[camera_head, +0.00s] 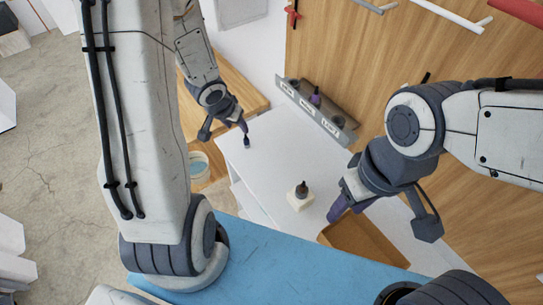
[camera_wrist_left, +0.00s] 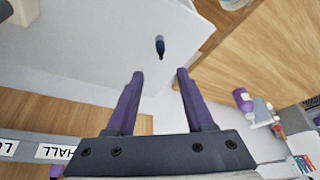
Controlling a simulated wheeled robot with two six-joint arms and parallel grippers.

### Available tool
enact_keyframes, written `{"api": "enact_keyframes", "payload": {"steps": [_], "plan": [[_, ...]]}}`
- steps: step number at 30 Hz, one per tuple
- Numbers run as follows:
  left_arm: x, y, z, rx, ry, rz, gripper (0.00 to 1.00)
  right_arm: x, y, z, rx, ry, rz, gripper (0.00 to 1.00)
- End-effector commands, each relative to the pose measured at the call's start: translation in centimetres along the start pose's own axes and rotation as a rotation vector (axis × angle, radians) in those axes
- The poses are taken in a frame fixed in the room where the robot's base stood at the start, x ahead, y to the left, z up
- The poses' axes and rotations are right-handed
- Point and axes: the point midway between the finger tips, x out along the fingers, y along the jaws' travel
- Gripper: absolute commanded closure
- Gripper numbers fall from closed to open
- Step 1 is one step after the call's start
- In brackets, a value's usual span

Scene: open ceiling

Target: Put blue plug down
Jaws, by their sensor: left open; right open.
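The blue plug (camera_head: 247,142), small and dark with a blue body, stands on the white table near its far left edge. It also shows in the left wrist view (camera_wrist_left: 160,47), just beyond the fingertips and apart from them. My left gripper (camera_wrist_left: 160,75) is open, its two purple fingers spread with nothing between them. In the head view my left gripper (camera_head: 236,124) is just above and left of the plug. My right gripper (camera_head: 338,208), with purple fingers, is open near the brown tray; its fingers are partly hidden.
A grey rack (camera_head: 325,122) with white labels and a purple item (camera_head: 316,98) stands along the wooden wall. A cream block (camera_head: 300,202) with a dark piece on it sits mid-table. The brown tray (camera_head: 365,238) is front right. White tabletop (camera_head: 270,170) is free around the plug.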

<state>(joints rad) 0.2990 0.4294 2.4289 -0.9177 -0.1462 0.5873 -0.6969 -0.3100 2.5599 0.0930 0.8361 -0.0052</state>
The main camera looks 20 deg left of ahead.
Motion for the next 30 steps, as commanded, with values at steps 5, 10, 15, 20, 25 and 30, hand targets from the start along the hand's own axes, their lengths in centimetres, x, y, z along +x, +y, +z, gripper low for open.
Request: {"api": "enact_keyframes", "payload": {"steps": [5, 10, 15, 20, 25, 30], "plan": [[-3.9, 4.6, -1.4, 0.123, -0.020, -0.065, 0.47, 0.0, 0.0, 0.0, 0.000, 0.000, 0.000, 0.50], [-10.5, 12.8, 1.5, 0.282, -0.106, -0.049, 0.47, 0.1, 0.0, 0.0, 0.000, 0.000, 0.000, 0.50], [-16.5, 19.4, 8.0, 0.440, -0.229, 0.079, 0.47, 0.1, 0.0, 0.0, 0.000, 0.000, 0.000, 0.50], [-20.0, 22.1, 12.6, 0.544, -0.315, 0.186, 0.47, 0.1, 0.0, 0.0, 0.000, 0.000, 0.000, 0.50], [-21.0, 22.9, 14.0, 0.574, -0.345, 0.217, 0.47, 0.0, 0.0, 0.0, 0.000, 0.000, 0.000, 0.50], [-21.0, 22.8, 13.9, 0.570, -0.344, 0.215, 0.47, 0.0, 0.0, 0.0, 0.000, 0.000, 0.000, 0.50]]}}
